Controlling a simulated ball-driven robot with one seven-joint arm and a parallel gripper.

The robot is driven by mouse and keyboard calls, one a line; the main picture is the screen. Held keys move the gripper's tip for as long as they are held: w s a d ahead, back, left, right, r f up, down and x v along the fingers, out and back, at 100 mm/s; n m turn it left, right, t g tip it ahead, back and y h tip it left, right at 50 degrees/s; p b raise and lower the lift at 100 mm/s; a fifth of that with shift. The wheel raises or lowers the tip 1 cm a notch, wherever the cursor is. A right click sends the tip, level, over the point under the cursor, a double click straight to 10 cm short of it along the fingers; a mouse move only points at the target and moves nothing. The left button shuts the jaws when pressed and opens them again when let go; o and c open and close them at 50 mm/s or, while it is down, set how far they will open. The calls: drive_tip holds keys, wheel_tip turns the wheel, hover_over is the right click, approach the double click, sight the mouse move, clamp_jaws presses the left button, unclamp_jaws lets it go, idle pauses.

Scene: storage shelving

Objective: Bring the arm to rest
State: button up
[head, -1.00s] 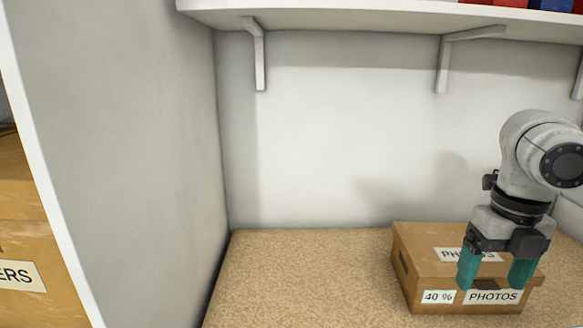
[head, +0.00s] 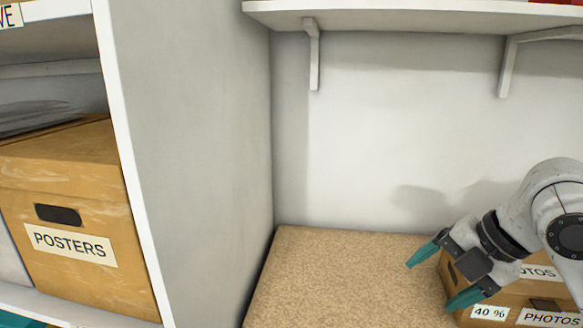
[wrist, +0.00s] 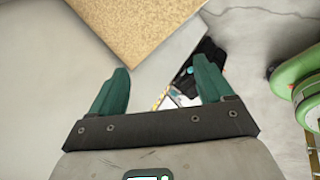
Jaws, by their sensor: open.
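My gripper (head: 437,279) has teal fingers spread apart with nothing between them. In the head view it is at the lower right, tilted toward the lower left, in front of a cardboard box labelled PHOTOS and 40 % (head: 490,313). My arm and gripper hide part of that box. In the wrist view my gripper (wrist: 158,88) is also open and empty, with a tan speckled surface and grey floor beyond it.
The tan speckled board (head: 340,275) left of the PHOTOS box is bare. A white shelf (head: 400,14) on brackets hangs above. A grey-white partition (head: 190,150) stands at left, with a POSTERS box (head: 80,215) beyond it. A green rounded object (wrist: 300,85) shows in the wrist view.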

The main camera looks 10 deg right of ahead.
drive_tip(key=s+a+f+m, duration=0.2)
drive_tip(key=a+f+m, duration=0.1)
drive_tip(key=f+m, duration=0.35)
drive_tip(key=s+a+f+m+t, duration=0.1)
drive_tip(key=s+a+f+m, duration=0.15)
drive_tip(key=f+m, duration=0.35)
drive_tip(key=s+a+f+m, duration=0.2)
drive_tip(key=a+f+m, duration=0.15)
drive_tip(key=f, duration=0.45)
drive_tip(key=s+d+f+m+g+h, duration=0.1)
drive_tip(key=s+d+f+m, duration=0.1)
drive_tip(key=s, duration=0.5)
drive_tip(key=s+d+f+m+g+h, duration=0.1)
drive_tip(key=s+d+f+m+g, duration=0.1)
drive_tip(key=s+f, duration=0.5)
drive_tip(key=s+d+f+m+g+h, duration=0.1)
drive_tip(key=s+d+f+m, duration=0.3)
drive_tip(key=s, duration=0.4)
drive_tip(key=shift+s+f+m+h, duration=0.2)
drive_tip(key=shift+f+m+h, duration=0.35)
drive_tip(key=shift+m, duration=0.45)
